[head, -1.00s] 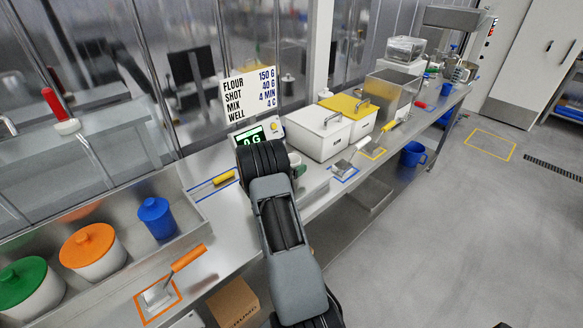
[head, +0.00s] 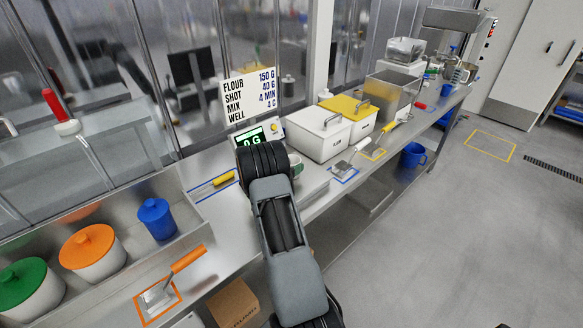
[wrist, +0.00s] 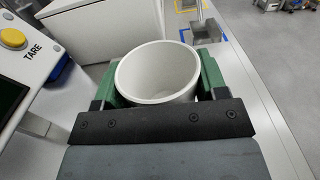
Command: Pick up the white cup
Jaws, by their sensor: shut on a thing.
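The white cup (wrist: 156,84) is round, open at the top and looks empty in the wrist view. It stands between the two green fingers of my gripper (wrist: 160,88), one on its left side and one on its right. My gripper is shut on it. In the head view my black and grey arm hides most of the gripper and cup; a bit of a green finger shows at the arm's right edge. I cannot tell whether the cup's base touches the surface under it.
A scale with a yellow TARE button (wrist: 13,38) is at the left of the wrist view. A white bin (head: 320,133) and a yellow-lidded bin (head: 348,110) stand farther along the steel counter. Orange (head: 92,250), green and blue (head: 157,218) lidded containers are at left.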

